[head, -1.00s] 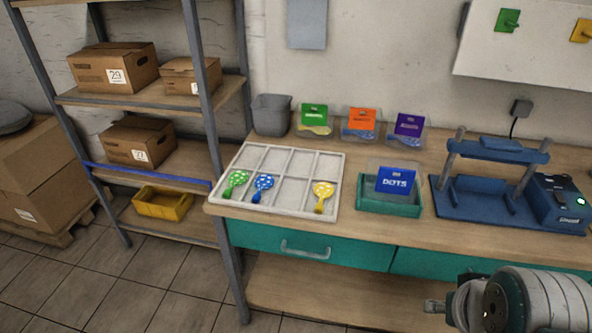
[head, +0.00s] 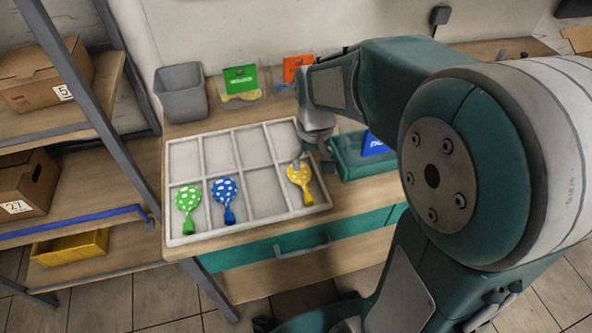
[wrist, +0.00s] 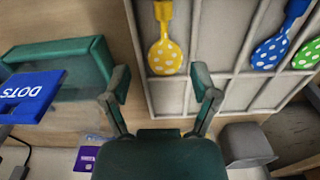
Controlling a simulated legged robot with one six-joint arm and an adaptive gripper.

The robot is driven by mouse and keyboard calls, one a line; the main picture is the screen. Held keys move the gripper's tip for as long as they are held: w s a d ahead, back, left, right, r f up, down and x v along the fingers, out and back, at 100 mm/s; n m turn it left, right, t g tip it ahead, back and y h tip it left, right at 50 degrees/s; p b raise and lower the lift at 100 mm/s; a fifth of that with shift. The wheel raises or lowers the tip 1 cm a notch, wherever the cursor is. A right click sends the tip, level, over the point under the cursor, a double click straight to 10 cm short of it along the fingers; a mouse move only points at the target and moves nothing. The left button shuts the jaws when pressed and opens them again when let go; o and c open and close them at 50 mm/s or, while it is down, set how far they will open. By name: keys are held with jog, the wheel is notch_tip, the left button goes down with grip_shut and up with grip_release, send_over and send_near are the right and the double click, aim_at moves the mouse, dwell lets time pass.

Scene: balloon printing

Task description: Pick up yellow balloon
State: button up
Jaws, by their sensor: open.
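The yellow balloon (head: 301,178), with white dots, lies in the front right compartment of the white divided tray (head: 262,217). In the wrist view the yellow balloon (wrist: 165,56) lies just beyond my fingertips, between their two lines, with its neck pointing away. My gripper (wrist: 162,82) is open and empty, one finger on each side of the balloon's rounded end. In the head view my gripper (head: 313,158) hangs over the tray's right side, close to the balloon; my arm hides part of it. I cannot tell the exact height above the tray.
A green balloon (head: 187,203) and a blue balloon (head: 229,197) lie in the tray's left compartments. The teal box (head: 350,168) with a blue DOTS card (wrist: 32,97) stands right of the tray. A grey bin (head: 181,92) stands behind the tray. A shelf with cartons is at left.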

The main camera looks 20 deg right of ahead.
send_over(308, 193)
jog(key=f, duration=0.5)
jog(key=shift+w+f, duration=0.2)
jog(key=shift+w, duration=0.15)
jog(key=shift+a+f, duration=0.25)
jog(key=shift+f, duration=0.4)
jog(key=f, duration=0.3)
jog(key=shift+s+d+f, duration=0.3)
jog(key=shift+s+f, duration=0.05)
jog(key=shift+s, duration=0.05)
jog(key=shift+d+f, duration=0.1)
jog(key=shift+f, duration=0.4)
jog(key=shift+a, duration=0.2)
jog(key=shift+a, duration=0.1)
jog(key=c, duration=0.8)
